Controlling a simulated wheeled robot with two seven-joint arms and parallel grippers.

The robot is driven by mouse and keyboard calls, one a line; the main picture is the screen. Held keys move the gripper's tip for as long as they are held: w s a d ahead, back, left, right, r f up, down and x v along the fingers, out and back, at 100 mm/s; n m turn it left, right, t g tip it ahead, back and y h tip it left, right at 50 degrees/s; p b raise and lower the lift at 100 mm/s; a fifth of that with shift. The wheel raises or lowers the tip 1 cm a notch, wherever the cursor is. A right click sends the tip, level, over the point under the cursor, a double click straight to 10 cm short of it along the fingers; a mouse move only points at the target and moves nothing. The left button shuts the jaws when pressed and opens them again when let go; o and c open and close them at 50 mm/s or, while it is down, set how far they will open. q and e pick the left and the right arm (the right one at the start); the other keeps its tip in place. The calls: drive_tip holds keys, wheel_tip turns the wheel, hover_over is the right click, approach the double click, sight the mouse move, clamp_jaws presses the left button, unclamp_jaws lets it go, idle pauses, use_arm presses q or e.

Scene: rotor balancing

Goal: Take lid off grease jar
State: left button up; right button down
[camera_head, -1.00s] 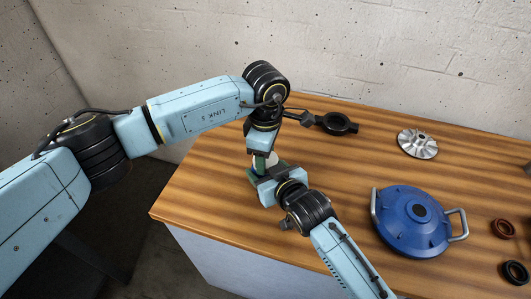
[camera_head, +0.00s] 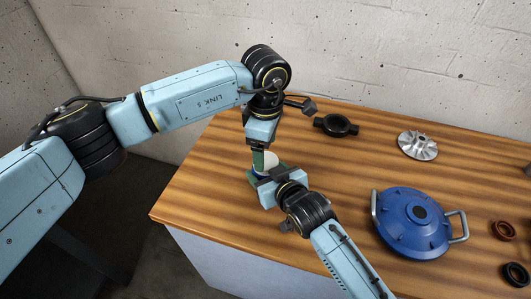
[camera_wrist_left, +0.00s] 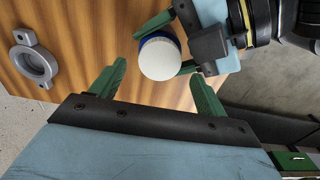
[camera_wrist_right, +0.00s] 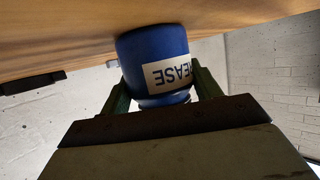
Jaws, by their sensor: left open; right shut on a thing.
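The grease jar (camera_wrist_right: 150,55) is blue with a pale label and stands in my right gripper (camera_wrist_right: 163,92), which is shut around its side. Its white lid (camera_wrist_left: 160,60) sits on top, with a blue rim showing at its edge in the left wrist view. In the head view the lid (camera_head: 270,161) is partly hidden by my left gripper (camera_head: 261,160). The left gripper is open and points down from above. In the left wrist view its two green fingers (camera_wrist_left: 158,88) are spread wide, with the lid in the gap beyond them and nothing held.
A silver impeller (camera_head: 417,145) and a blue housing with two handles (camera_head: 412,222) lie to the right. A brown ring (camera_head: 503,229) and a black ring (camera_head: 515,273) are near the right edge.

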sight(266, 160)
use_arm(q)
drive_tip(key=shift+r, duration=0.6)
drive_tip(key=shift+c, duration=0.3)
drive_tip(key=m, duration=0.2)
drive_tip(key=r+m, duration=0.1)
drive_tip(key=m, duration=0.2)
drive_tip(key=shift+r, duration=0.15)
drive_tip(key=m, duration=0.1)
drive_tip(key=r+m, duration=0.1)
drive_tip(key=m, duration=0.3)
drive_tip(key=r+m, duration=0.1)
drive_tip(key=m, duration=0.2)
drive_tip(key=shift+m, duration=0.3)
drive_tip(key=shift+f, duration=3.95)
